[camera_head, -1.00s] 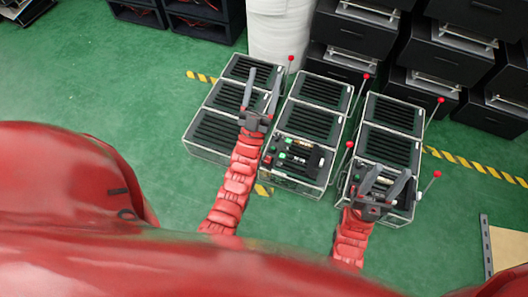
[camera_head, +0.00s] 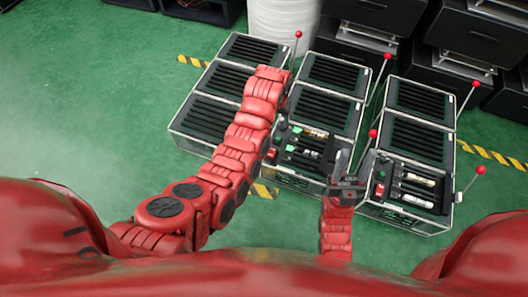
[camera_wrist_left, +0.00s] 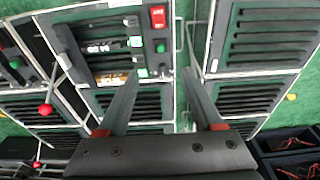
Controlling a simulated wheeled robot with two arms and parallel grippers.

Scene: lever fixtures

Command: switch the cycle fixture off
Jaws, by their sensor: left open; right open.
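Three caged fixtures with black slatted tops stand in a row: left (camera_head: 207,112), middle (camera_head: 332,75) and right (camera_head: 417,137). Which is the cycle fixture I cannot tell; no label is readable. Levers with red ball knobs (camera_head: 388,56) rise beside them. The middle fixture's panel, with a red switch (camera_wrist_left: 158,18) and green button (camera_wrist_left: 161,47), shows in the left wrist view. My left gripper (camera_wrist_left: 161,72) is open and empty over that panel's edge; my arm hides it in the head view. My right gripper (camera_head: 352,158) is open between the middle and right fixtures.
More black units (camera_head: 470,40) are stacked behind on the right, beside a white cylinder (camera_head: 283,18). Another red-knobbed lever (camera_head: 481,170) stands at the right fixture's right side. Green floor (camera_head: 90,110) is clear on the left.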

